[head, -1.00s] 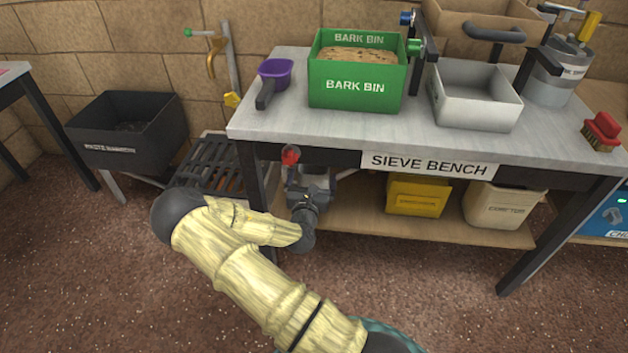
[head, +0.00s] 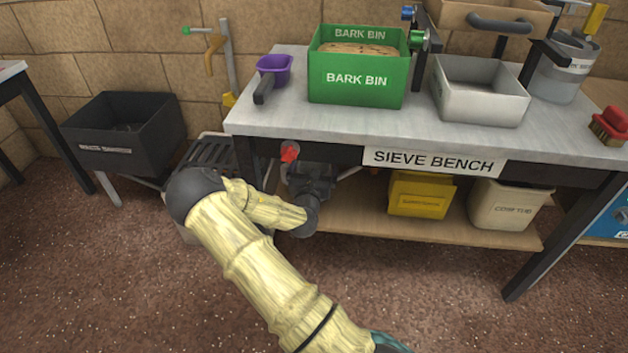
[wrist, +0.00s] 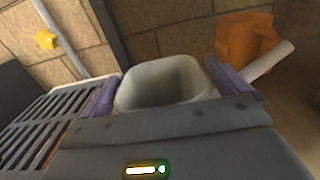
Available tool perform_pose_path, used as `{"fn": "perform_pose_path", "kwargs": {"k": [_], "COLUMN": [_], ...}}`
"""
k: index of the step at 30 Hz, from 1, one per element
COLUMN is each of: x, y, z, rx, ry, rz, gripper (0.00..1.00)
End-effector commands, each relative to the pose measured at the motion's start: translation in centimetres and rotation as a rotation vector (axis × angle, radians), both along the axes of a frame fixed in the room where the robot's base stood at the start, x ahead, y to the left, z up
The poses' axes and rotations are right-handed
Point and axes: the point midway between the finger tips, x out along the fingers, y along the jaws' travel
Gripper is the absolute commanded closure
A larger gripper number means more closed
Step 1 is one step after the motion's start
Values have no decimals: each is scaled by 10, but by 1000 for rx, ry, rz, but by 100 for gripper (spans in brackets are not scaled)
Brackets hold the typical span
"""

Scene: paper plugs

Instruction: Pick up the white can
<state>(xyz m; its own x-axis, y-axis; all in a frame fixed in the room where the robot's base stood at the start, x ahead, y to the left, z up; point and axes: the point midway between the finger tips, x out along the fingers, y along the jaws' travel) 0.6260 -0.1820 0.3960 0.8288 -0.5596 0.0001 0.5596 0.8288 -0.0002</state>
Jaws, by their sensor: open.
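The white can, a pale open-topped vessel (wrist: 165,85), stands in the wrist view between the two purple-grey fingers of my gripper (wrist: 164,78). The fingers are apart, one on each side of it; I cannot tell whether they touch it. A pale tube (wrist: 268,62) slants up to the right beyond the right finger, perhaps its spout. In the head view my gripper (head: 312,182) is below the left end of the sieve bench top, by the front left leg. There the can is mostly hidden behind my gripper.
The sieve bench (head: 280,125) stands over my gripper, with a lower shelf (head: 365,225). The shelf holds a yellow bin (head: 420,195) and a cream bin (head: 505,205). A slatted grate (wrist: 55,125) is close on the left. An orange container (wrist: 243,40) stands behind right.

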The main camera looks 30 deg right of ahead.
Motion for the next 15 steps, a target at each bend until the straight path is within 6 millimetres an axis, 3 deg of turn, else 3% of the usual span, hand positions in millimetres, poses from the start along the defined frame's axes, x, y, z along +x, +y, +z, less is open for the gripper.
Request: {"fn": "perform_pose_path", "kwargs": {"k": [5, 14, 15], "x": [0, 0, 0], "y": [0, 0, 0], "z": [0, 0, 0], "rx": [0, 0, -1], "ry": [0, 0, -1], "rz": [0, 0, 0], "gripper": [0, 57, 57]}}
